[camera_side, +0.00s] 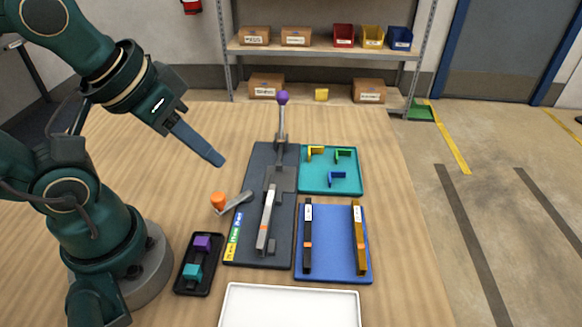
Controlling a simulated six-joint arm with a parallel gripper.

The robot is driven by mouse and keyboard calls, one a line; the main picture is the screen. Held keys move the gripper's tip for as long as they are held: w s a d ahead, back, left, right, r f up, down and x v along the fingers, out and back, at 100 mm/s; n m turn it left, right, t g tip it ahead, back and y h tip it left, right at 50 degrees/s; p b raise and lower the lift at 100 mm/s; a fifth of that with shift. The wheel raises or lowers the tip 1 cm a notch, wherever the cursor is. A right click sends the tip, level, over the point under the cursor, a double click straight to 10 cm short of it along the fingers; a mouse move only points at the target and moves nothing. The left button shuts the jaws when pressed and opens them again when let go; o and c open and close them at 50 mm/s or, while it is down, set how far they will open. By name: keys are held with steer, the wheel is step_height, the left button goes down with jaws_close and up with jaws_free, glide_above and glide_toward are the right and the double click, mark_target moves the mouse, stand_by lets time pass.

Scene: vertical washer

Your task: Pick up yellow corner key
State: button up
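The yellow corner key (315,152) is a small L-shaped piece at the back left of the teal tray (313,186). A green corner key (343,154) lies to its right and a blue corner key (337,177) lies in front of them, all in the same tray. My gripper (217,159) is in the air left of the dark fixture board, well apart from the tray and pointing down to the right. Its fingers show edge-on as one blue-grey bar, so I cannot tell whether they are open. Nothing is visible at its tip.
A dark fixture board (250,213) with an upright purple-knobbed lever (282,98) stands between my gripper and the tray. An orange-knobbed lever (219,202) is at its left. A blue tray (332,270) with two bars and a white tray (290,306) lie in front.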

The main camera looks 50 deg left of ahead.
steer(key=w+d+r+n, duration=0.1)
steer(key=w+r+n, duration=0.3)
steer(key=n, duration=0.2)
steer(key=n+g+h, duration=0.2)
steer(key=n+h, duration=0.1)
steer(key=n, duration=1.7)
glide_above(316, 147)
steer(key=s+a, duration=0.2)
steer(key=f, duration=1.4)
steer(key=shift+w+d+f, duration=0.15)
steer(key=shift+w+d, duration=0.05)
steer(key=f, duration=0.2)
steer(key=w+d+f, duration=0.1)
steer(key=shift+f+g, duration=0.3)
steer(key=shift+w+f, duration=0.15)
steer(key=shift+f, duration=0.4)
